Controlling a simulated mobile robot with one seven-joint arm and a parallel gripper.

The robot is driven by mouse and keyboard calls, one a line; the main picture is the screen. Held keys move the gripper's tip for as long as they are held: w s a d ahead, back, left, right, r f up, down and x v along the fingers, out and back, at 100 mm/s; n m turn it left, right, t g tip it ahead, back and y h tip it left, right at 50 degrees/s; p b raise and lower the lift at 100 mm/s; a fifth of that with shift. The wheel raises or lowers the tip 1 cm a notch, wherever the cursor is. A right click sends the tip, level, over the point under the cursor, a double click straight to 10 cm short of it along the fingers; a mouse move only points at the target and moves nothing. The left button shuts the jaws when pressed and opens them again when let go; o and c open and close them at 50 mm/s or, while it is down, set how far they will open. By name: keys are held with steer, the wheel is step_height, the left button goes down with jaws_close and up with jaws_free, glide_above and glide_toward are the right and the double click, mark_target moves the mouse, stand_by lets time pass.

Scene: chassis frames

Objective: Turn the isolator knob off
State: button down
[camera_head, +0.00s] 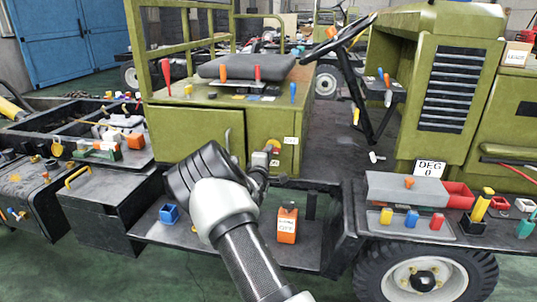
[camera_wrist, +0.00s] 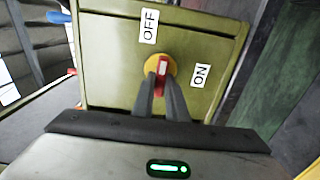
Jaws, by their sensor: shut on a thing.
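The isolator knob (camera_wrist: 163,78) is a red bar on a round yellow disc (camera_wrist: 152,64), set on an olive-green panel (camera_wrist: 110,70). In the wrist view, the bar stands nearly upright in the picture. A white OFF label (camera_wrist: 149,26) is above and slightly left of it; a white ON label (camera_wrist: 200,75) is to its right. My gripper (camera_wrist: 161,90) has its two dark fingers on either side of the red bar and is shut on it. The fingers hide part of the disc. In the head view, my gripper (camera_head: 262,163) reaches the cabinet front, where the knob (camera_head: 273,151) is partly hidden.
The panel belongs to a green vehicle's seat box (camera_head: 190,130). A shelf below holds an orange box (camera_head: 287,224) and a blue bin (camera_head: 169,213). A steering wheel (camera_head: 340,38) stands behind.

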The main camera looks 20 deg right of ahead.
steer(key=c, duration=1.8)
jaws_free()
steer(key=shift+o, duration=0.2)
steer(key=shift+s, duration=0.1)
steer(key=p+v, duration=0.2)
steer(key=v, duration=1.5)
steer(key=shift+p, duration=0.3)
steer(key=shift+s+a, duration=0.1)
steer(key=shift+a, duration=0.05)
